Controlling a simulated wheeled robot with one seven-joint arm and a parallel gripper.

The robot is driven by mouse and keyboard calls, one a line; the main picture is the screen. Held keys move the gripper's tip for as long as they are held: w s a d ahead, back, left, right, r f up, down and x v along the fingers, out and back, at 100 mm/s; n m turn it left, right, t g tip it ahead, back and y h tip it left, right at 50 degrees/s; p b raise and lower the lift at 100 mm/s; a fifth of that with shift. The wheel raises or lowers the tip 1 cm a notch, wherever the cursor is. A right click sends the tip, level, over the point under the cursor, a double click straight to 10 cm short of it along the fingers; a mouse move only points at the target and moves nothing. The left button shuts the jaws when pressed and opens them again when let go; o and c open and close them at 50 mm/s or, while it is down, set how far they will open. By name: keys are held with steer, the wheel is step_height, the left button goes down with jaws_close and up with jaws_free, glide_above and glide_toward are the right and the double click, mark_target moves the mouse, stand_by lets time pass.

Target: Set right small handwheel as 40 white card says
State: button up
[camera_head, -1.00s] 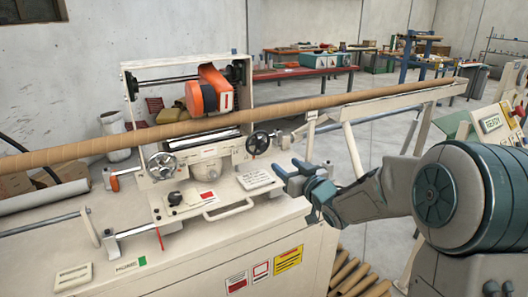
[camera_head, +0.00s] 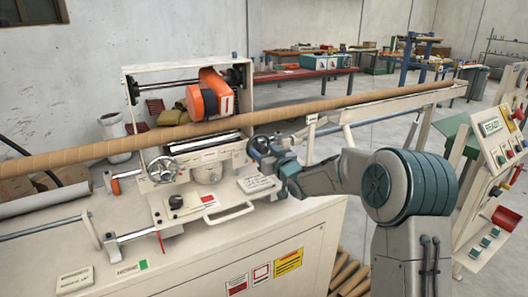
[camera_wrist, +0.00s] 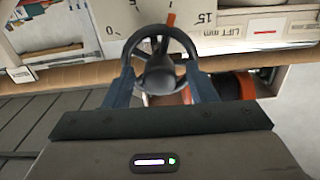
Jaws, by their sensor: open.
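The right small handwheel (camera_head: 256,146), dark with a round rim, is on the right side of the cream winder carriage. My gripper (camera_head: 270,157) is right at it, jaws open. In the wrist view the wheel's rim (camera_wrist: 161,31) and hub lie between my two fingers (camera_wrist: 160,78), one on each side; I cannot tell if they touch it. Behind the wheel is a pale scale (camera_wrist: 205,19) marked 0 and 15, with an orange-red pointer (camera_wrist: 171,20) between them. A white card (camera_head: 257,185) lies on the bench below the wheel; its text is too small to read.
A long brown cardboard tube (camera_head: 330,103) runs across just above the wheel. A second handwheel (camera_head: 162,169) is on the carriage's left. A cream handle (camera_head: 229,213) and a black knob (camera_head: 176,201) are in front. A control panel (camera_head: 495,145) stands at right.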

steer(key=c, duration=1)
steer(key=shift+o, duration=0.2)
steer(key=shift+f+n+b, duration=0.15)
steer(key=shift+n+b, duration=0.15)
steer(key=shift+b, duration=0.2)
steer(key=n+b, duration=0.1)
steer(key=b, duration=0.1)
steer(key=shift+f+n+b, duration=0.15)
steer(key=shift+n+b, duration=0.15)
steer(key=shift+b, duration=0.1)
steer(key=n+b, duration=0.3)
steer(key=b, duration=0.1)
steer(key=shift+n, duration=0.3)
steer(key=shift+r+n+b, duration=0.2)
steer(key=shift+n+b, duration=0.5)
steer(key=shift+n, duration=0.2)
